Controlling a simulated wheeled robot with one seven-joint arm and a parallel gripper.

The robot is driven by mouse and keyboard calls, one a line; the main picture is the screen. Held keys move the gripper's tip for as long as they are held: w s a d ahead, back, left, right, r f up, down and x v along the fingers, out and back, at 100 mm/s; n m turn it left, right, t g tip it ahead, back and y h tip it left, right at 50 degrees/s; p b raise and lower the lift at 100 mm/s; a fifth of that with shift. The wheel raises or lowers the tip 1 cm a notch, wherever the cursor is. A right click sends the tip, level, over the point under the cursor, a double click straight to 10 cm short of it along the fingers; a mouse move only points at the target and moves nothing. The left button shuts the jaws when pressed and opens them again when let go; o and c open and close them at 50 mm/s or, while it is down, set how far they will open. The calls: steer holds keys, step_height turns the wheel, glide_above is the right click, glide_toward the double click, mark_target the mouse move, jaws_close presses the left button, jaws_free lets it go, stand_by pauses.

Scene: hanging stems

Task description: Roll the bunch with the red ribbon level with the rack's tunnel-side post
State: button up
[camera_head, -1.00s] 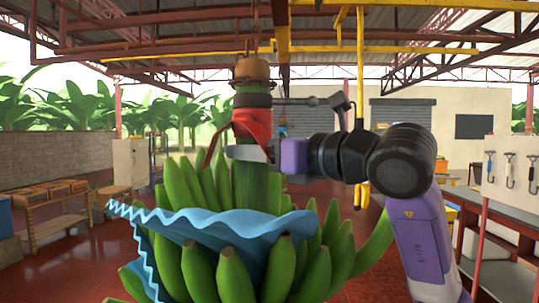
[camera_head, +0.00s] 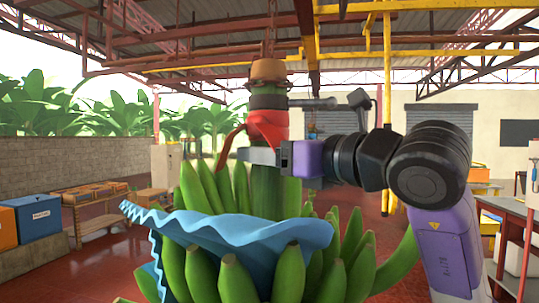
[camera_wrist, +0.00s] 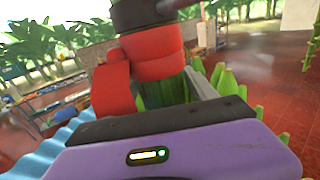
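The banana bunch (camera_head: 229,273) hangs upright in front of me, green, with a wavy blue sheet (camera_head: 235,232) around its upper hands. The red ribbon (camera_head: 268,128) is tied around its stem (camera_head: 268,188), below a dark band and a brown cap. It also shows in the wrist view (camera_wrist: 152,49). My gripper (camera_head: 262,156) reaches in from the right and is shut on the stem just below the ribbon. In the wrist view, a grey finger (camera_wrist: 207,82) lies along the stem's right side; the other is mostly hidden. I cannot tell which post is the tunnel-side one.
A yellow post (camera_head: 387,75) stands behind my arm, under yellow overhead rails (camera_head: 215,67). A bench (camera_head: 508,204) is at the right. Blue (camera_head: 37,217) and orange boxes and a wooden table (camera_head: 98,225) are at the left. Red floor between them looks open.

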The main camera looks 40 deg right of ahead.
steer(key=shift+f, duration=0.1)
steer(key=b, duration=0.1)
glide_above(305, 205)
stand_by(0.6)
stand_by(0.5)
